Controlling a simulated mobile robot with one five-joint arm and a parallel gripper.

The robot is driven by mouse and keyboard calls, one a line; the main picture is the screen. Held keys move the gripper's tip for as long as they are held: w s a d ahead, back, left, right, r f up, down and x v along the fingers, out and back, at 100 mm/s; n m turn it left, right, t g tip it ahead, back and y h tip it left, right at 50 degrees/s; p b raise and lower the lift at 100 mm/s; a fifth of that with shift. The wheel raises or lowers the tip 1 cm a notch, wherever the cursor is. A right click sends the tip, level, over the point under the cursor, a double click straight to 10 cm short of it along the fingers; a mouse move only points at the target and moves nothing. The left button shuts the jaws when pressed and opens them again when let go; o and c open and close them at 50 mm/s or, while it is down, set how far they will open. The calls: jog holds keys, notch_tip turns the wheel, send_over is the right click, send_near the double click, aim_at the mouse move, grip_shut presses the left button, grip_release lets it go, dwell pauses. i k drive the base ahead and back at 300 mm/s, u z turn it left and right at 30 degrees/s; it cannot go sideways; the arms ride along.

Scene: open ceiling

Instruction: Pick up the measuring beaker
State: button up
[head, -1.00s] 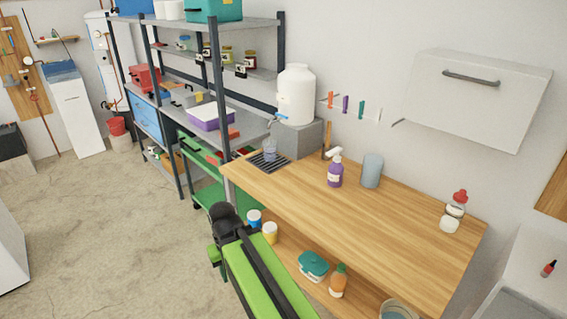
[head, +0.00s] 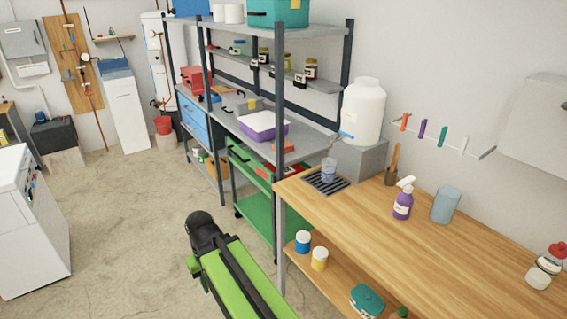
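A small clear, bluish beaker (head: 329,171) stands upright on a dark drain grate (head: 314,183) at the left end of the wooden workbench, under the tap of a white water container. A plain blue-grey tumbler (head: 446,205) stands farther right on the same bench; I cannot make out markings on either. My green and black arm shows at the bottom centre, in front of the bench and well apart from the beaker. My gripper's fingers do not show.
The white container (head: 363,110) sits on a grey block (head: 359,158) behind the beaker. A purple spray bottle (head: 403,202) and a brush (head: 393,165) stand to its right. A metal shelf rack (head: 281,130) rises on the left. The concrete floor (head: 120,230) at left is open.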

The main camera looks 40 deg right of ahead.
aim_at(328, 171)
jog(key=u, duration=0.3)
jog(key=i, duration=0.9)
jog(key=u, duration=0.25)
